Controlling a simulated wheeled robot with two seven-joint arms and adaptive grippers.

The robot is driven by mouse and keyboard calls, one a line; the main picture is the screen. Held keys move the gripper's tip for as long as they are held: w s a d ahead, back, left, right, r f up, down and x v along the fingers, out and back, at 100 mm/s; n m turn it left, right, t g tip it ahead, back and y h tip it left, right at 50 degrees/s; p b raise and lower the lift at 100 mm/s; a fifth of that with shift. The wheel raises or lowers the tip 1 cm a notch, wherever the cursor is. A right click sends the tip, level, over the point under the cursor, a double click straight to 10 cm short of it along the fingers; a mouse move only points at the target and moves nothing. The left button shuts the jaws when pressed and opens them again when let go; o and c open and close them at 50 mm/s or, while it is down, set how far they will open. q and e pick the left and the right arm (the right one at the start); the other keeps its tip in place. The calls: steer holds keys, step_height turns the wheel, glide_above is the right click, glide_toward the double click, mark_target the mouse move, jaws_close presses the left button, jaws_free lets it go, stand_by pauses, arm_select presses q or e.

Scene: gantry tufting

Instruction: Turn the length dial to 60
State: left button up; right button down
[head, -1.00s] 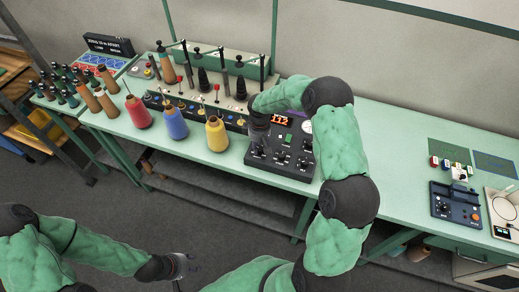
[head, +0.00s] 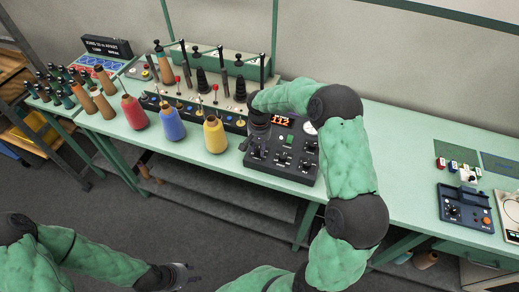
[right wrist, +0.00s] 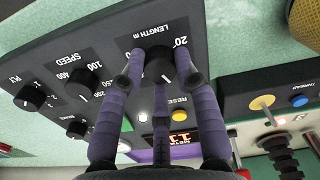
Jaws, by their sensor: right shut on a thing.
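The length dial (right wrist: 158,64) is a black knob under a "LENGTH m" label in the right wrist view. Its white pointer mark shows on the knob's lower side; a "20" marking, partly covered, shows beside it. My right gripper (right wrist: 159,70) is shut on this dial, with purple fingers on either side of it. In the head view my right gripper (head: 256,124) is at the left part of the dark control panel (head: 258,167), where my arm hides the dial. My left gripper (head: 186,276) hangs low near the bottom edge, away from the bench, its fingers unclear.
A red display (head: 282,121) reads about 112. Red, blue and yellow yarn cones (head: 215,135) stand left of the panel. A second control box (head: 465,207) is at the right.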

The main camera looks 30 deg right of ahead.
mark_target(259, 149)
steer(key=shift+m+b, duration=0.65)
steer(key=shift+m, duration=1.55)
steer(key=c, duration=0.9)
jaws_free()
steer(key=shift+r, duration=0.1)
step_height(259, 149, up, 12)
